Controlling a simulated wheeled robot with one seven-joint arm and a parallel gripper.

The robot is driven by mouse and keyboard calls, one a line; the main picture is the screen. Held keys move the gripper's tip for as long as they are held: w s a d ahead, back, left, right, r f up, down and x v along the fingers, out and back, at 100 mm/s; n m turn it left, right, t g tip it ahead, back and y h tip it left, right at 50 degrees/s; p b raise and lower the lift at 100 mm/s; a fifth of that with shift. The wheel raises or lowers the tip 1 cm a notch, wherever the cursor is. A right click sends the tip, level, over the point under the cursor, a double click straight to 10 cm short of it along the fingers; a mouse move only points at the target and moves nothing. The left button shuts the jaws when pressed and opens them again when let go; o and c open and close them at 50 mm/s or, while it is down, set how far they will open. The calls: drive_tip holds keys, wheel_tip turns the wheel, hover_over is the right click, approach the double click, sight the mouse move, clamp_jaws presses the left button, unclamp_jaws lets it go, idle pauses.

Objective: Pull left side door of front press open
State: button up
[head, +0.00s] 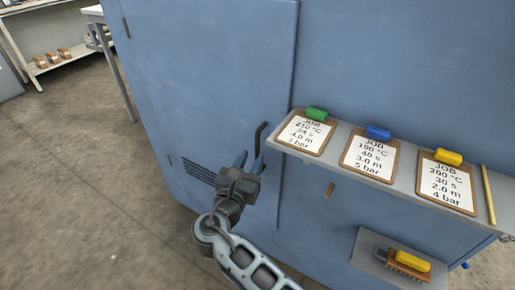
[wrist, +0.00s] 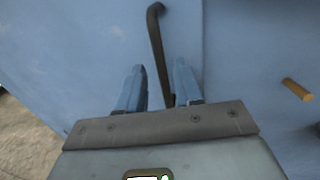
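The blue side door (head: 220,80) of the press fills the left of the head view. It looks flush with the body, with hinges on its left edge and a vent low down. Its dark bar handle (head: 260,140) stands near the right edge. In the wrist view the handle (wrist: 157,50) runs down between the two blue fingers. My gripper (head: 250,160) is at the handle's lower part. In the wrist view my gripper (wrist: 160,85) is open, with gaps on both sides of the handle. The handle's lower end is hidden behind the gripper.
A grey shelf (head: 400,180) right of the door carries several job clipboards with coloured clips. A lower ledge (head: 366,250) holds a yellow-handled brush (head: 409,263). A small wooden peg (wrist: 297,89) sticks out right of the door. Bare floor (head: 90,170) lies to the left.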

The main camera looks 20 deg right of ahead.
sight(257, 150)
drive_tip(key=shift+x, duration=2.65)
drive_tip(key=shift+c, duration=0.4)
clamp_jaws()
